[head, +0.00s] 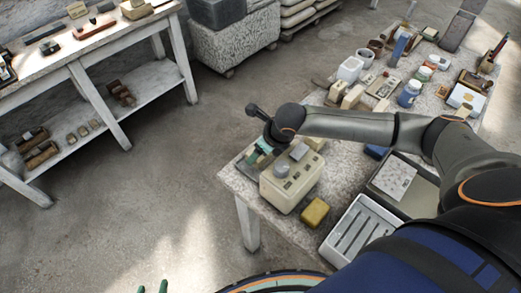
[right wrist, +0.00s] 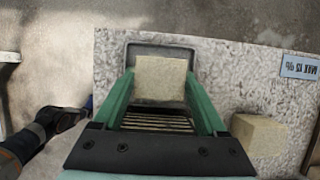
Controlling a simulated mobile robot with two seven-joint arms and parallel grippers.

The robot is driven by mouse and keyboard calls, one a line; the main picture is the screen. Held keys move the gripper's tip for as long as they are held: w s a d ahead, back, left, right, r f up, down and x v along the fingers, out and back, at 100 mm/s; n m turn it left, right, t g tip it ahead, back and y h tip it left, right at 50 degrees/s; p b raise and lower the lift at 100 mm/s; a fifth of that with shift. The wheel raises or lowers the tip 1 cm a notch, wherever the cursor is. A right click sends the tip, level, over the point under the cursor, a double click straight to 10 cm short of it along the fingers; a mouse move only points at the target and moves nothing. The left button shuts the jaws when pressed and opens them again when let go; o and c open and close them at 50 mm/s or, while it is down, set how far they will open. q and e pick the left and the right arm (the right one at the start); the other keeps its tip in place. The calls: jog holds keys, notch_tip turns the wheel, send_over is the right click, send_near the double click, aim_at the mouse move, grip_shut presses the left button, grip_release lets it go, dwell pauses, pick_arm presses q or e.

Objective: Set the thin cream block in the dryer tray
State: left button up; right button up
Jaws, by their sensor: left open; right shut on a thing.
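My right gripper (right wrist: 160,82) is shut on a thin cream block (right wrist: 160,76), held between its green fingers in the right wrist view. Below the block is a dark-rimmed tray (right wrist: 180,48) with slats, which I take for the dryer tray. The block overlaps the tray in this view; I cannot tell whether it touches it. In the head view my right gripper (head: 262,149) is at the table's left end, partly hidden behind a cream machine. My left gripper (head: 152,287) is open and empty at the bottom edge, with only its green fingertips showing.
The cream machine (head: 290,180) and a yellow block (head: 315,212) stand near the table edge. A white slatted tray (head: 358,232) lies to their right. Another cream block (right wrist: 259,133) sits right of the dark tray. Several containers crowd the table's far end.

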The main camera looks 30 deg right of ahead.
jog(key=shift+f+b, duration=0.35)
jog(key=shift+f, duration=0.3)
jog(key=o, duration=1.6)
jog(key=shift+c, duration=0.2)
jog(key=shift+r+p, duration=1.2)
jog(key=shift+p, duration=0.1)
jog(key=shift+r, duration=0.85)
